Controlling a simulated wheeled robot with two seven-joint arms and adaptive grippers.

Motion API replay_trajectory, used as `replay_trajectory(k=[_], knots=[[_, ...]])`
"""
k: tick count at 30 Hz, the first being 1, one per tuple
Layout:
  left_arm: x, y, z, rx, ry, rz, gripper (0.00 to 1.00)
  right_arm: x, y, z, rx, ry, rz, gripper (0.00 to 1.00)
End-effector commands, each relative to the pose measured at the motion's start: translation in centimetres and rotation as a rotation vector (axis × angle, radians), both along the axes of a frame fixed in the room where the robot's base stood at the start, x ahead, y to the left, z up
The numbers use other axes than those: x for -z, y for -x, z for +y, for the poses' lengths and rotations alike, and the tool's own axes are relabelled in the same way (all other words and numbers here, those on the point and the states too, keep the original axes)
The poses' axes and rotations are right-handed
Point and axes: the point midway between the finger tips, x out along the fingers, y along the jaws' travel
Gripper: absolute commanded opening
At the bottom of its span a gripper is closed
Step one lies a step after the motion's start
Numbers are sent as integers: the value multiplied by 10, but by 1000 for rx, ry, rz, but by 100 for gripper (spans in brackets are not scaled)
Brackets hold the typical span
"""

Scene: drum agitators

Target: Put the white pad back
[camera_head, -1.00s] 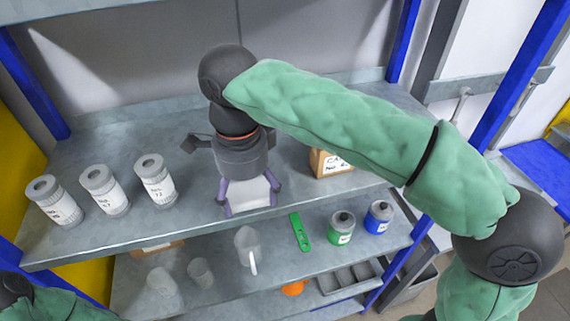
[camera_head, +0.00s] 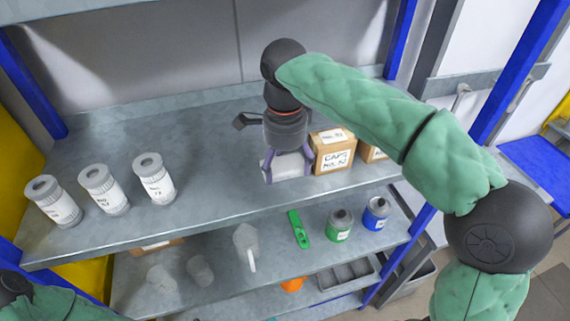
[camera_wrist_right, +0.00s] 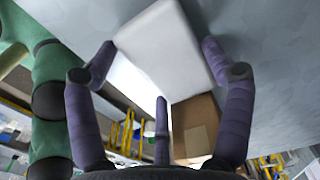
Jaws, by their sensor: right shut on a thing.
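The white pad (camera_head: 288,166) is a pale block between the fingers of my right gripper (camera_head: 288,174), close to the upper shelf board (camera_head: 215,200) and just left of the cardboard boxes. My right gripper is shut on it. In the right wrist view the white pad (camera_wrist_right: 165,45) lies between the two purple fingers of my right gripper (camera_wrist_right: 160,50), with a third finger below. Whether the pad touches the shelf is hard to tell. My left gripper is out of view; only part of the left arm shows at lower left.
A cardboard box (camera_head: 333,152) with a label stands right beside the pad, with another box (camera_head: 373,152) behind it. Three white labelled jars (camera_head: 103,190) stand at left. The shelf between jars and gripper is clear. A jug (camera_head: 247,245) and lidded bottles (camera_head: 340,226) stand below.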

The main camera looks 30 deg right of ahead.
Motion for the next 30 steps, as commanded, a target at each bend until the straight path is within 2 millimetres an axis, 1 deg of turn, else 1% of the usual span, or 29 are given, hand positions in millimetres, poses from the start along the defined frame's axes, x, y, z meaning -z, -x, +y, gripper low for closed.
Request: replay_trajectory(k=[1,6,7,8,9,19,22,26,30], knots=[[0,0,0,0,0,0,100,3,0,0,1,0,-1,55],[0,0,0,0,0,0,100,3,0,0,0,0,-1,55],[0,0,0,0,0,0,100,3,0,0,0,0,0,87],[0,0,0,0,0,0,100,3,0,0,0,0,0,95],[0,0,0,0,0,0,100,3,0,0,0,0,0,100],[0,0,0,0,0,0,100,3,0,0,0,0,-1,100],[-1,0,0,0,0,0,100,-2,0,0,0,-1,-2,100],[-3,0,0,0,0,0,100,-17,-1,1,-1,0,-3,100],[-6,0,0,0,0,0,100,-40,-1,1,0,0,-4,100]])
